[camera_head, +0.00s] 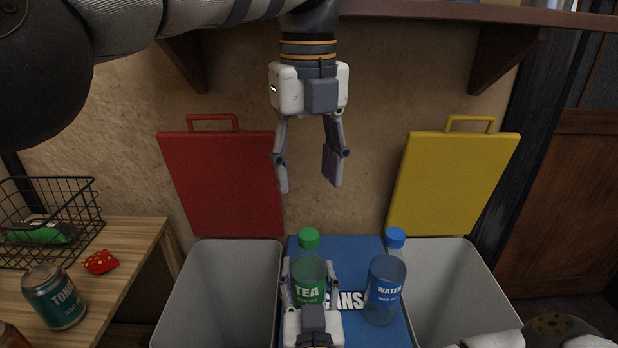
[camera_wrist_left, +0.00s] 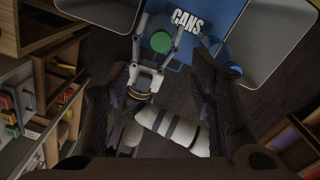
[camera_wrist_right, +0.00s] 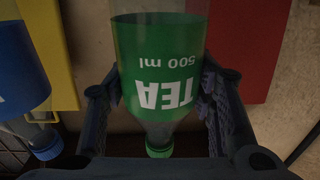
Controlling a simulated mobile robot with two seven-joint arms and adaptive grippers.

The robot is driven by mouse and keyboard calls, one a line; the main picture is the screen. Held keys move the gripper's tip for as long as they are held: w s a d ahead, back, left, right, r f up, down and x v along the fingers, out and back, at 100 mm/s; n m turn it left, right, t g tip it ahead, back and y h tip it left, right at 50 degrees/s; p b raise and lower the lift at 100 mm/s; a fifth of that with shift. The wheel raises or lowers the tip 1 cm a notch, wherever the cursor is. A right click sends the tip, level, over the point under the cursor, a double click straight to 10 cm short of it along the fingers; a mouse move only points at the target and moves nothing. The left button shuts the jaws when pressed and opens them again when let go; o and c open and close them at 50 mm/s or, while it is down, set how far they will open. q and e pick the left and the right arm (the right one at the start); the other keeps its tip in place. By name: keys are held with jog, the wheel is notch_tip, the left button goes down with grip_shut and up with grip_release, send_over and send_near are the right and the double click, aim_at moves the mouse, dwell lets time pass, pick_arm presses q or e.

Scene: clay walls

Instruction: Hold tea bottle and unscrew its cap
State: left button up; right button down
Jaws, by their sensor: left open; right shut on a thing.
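The tea bottle (camera_head: 309,278) is green, labelled TEA, and stands upright with its green cap (camera_head: 309,239) on top. My right gripper (camera_head: 309,266) is shut on the bottle's body, a finger on each side; its wrist view shows the bottle (camera_wrist_right: 160,70) between the fingers, with the cap (camera_wrist_right: 160,151) visible. My left gripper (camera_head: 309,181) hangs pointing down, open and empty, above the cap and apart from it. In the left wrist view the cap (camera_wrist_left: 187,43) shows from above.
A water bottle (camera_head: 384,290) with a blue cap stands close on the right. Both are over a blue surface (camera_head: 350,252) lettered CANS, between a left grey bin (camera_head: 222,285) and a right grey bin (camera_head: 450,275). Red and yellow lids lean behind. A shelf (camera_head: 420,10) is above.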

aim_at(306, 234)
pick_arm(q)
notch_tip(306, 234, down, 10)
jog(key=m, duration=0.3)
jog(key=shift+s+f, duration=0.1)
jog(key=shift+f, duration=0.05)
grip_shut()
jog(key=n, duration=0.6)
jog(key=shift+d, duration=0.15)
jog(key=n, duration=1.2)
jog(key=shift+w+n, duration=0.25)
jog(key=shift+n, duration=0.15)
jog(key=n, duration=0.8)
jog(key=shift+w, duration=0.1)
jog(key=n, duration=1.2)
jog(key=shift+a+r, duration=0.2)
jog(key=n, duration=0.7)
jog(key=shift+a+n, duration=0.1)
jog(key=shift+n, duration=0.2)
jog(key=n, duration=0.7)
jog(key=shift+s, duration=0.2)
